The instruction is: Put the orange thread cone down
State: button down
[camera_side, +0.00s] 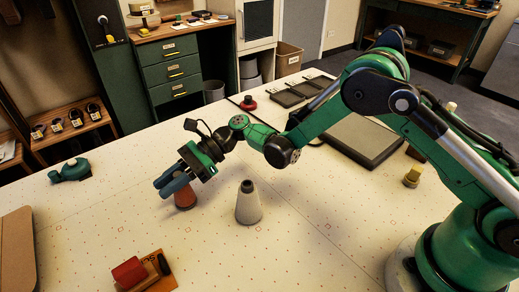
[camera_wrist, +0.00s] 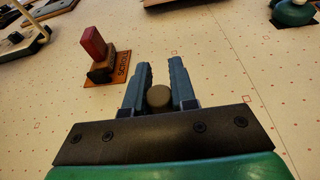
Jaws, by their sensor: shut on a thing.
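The orange thread cone (camera_side: 184,200) is upright between the fingers of my gripper (camera_side: 172,185) in the side view, low over the pale table (camera_side: 300,240). The fingers hide its upper part. I cannot tell whether its base touches the table. In the wrist view my gripper (camera_wrist: 158,85) has one blue finger on each side of a round brown top (camera_wrist: 158,96), which is the end of the held cone; the rest of it is hidden.
A cream cone (camera_side: 248,205) stands close to the right. A red-topped tool on an orange mat (camera_side: 160,282) is at the front; it also shows in the wrist view (camera_wrist: 95,45). A green object (camera_side: 70,171) is at left. Table between them is clear.

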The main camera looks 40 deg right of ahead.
jog(key=shift+f, duration=0.1)
jog(key=c, duration=0.7)
grip_release()
